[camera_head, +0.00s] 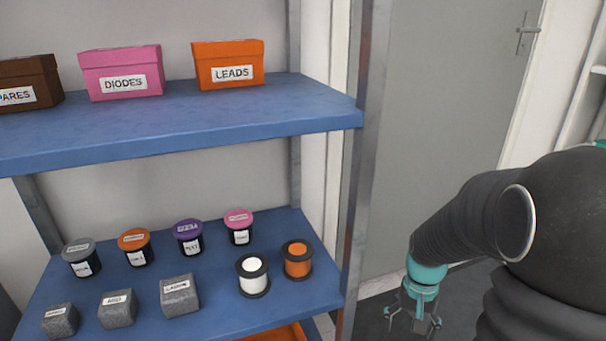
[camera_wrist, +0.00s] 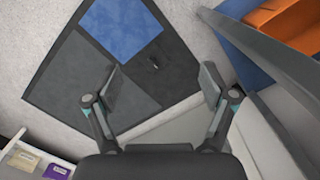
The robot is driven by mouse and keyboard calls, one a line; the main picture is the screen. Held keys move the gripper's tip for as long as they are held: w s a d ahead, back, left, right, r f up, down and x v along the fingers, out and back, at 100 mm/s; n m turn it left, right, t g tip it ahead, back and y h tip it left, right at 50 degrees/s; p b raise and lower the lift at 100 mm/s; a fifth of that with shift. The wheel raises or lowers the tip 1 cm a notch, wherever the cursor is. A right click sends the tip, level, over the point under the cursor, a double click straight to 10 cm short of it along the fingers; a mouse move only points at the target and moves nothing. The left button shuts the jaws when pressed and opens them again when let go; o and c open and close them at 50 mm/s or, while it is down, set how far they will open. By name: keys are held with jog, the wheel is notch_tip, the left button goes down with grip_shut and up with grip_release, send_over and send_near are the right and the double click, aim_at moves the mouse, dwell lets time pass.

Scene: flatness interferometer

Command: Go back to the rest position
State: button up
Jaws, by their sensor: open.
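My gripper (camera_head: 413,315) hangs at the lower right of the head view, pointing down, to the right of the shelf post and apart from the shelf. In the wrist view my gripper (camera_wrist: 160,90) shows its two fingers spread wide with nothing between them. Below it lies a floor mat of dark grey and blue squares (camera_wrist: 122,30).
A blue shelf rack (camera_head: 200,133) fills the left. Its upper board holds a brown box (camera_head: 25,80), a pink DIODES box (camera_head: 122,75) and an orange LEADS box (camera_head: 228,65). Its lower board holds lidded jars, spools and grey blocks (camera_head: 180,297). A grey door (camera_head: 445,130) stands behind.

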jog(key=s+a+r+n+t+p, duration=0.1)
jog(key=s+r, duration=0.3)
jog(key=r, duration=0.4)
jog(key=s+a+r+n+t+p, duration=0.1)
jog(key=s+a+r+t+p, duration=0.2)
jog(key=r, duration=0.5)
jog(key=s+a+r+n+t+p, duration=0.1)
jog(key=s+a+r+t+p, duration=0.1)
jog(key=s+r, duration=0.3)
jog(key=shift+s+a+r+t, duration=0.35)
jog(key=shift+a+r, duration=0.35)
jog(key=shift+r, duration=1.3)
